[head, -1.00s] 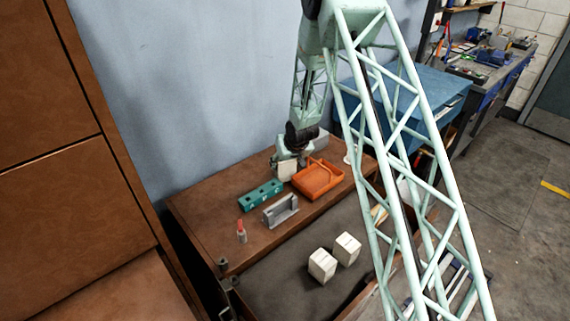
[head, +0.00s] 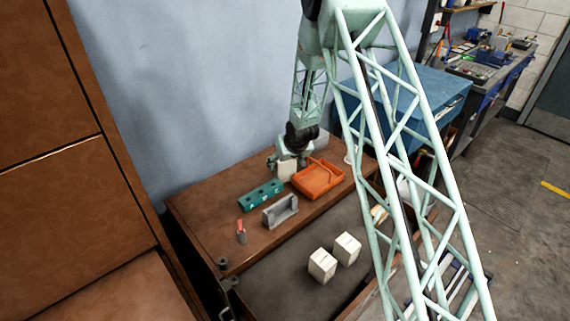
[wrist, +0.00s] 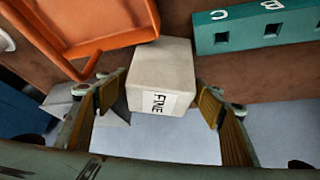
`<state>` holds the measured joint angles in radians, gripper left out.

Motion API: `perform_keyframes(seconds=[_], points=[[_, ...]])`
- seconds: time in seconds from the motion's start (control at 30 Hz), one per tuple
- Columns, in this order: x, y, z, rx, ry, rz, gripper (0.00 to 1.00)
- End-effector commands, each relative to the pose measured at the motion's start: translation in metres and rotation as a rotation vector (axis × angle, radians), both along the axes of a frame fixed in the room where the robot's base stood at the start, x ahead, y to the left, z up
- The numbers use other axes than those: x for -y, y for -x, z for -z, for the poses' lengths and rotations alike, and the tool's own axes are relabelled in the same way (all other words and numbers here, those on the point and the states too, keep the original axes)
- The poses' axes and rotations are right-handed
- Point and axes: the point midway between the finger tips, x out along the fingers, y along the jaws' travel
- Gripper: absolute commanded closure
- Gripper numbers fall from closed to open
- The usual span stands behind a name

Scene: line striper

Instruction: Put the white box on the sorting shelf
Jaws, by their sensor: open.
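A white box (wrist: 160,78) with a black printed label on one face sits between the fingers of my gripper (wrist: 158,103) in the wrist view. The fingers are open, one on each side of it, and a gap shows at least on the right. In the head view this box (head: 287,170) stands at the back of the brown bench top, left of the orange tray, with my gripper (head: 284,160) at it. Two more white boxes (head: 322,265) (head: 347,248) stand on the lower dark surface in front. I cannot tell which surface is the sorting shelf.
The orange tray (head: 336,186) is close beside the box and also fills the upper left of the wrist view (wrist: 130,38). A teal block with square holes (head: 249,203), a grey holder (head: 269,219) and a red-topped bottle (head: 241,237) stand on the brown bench (head: 195,215).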

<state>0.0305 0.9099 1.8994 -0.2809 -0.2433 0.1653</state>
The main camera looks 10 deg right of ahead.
Motion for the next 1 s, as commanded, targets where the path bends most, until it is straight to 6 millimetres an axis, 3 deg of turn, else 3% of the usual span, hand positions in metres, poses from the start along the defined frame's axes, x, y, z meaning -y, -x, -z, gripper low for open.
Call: perform_keyframes(seconds=[0.37, 1.0], points=[[0.001, 0.011, -0.021, 0.001, 0.000, 0.000, 0.39], [0.005, 0.049, -0.080, 0.001, 0.000, 0.000, 0.39]])
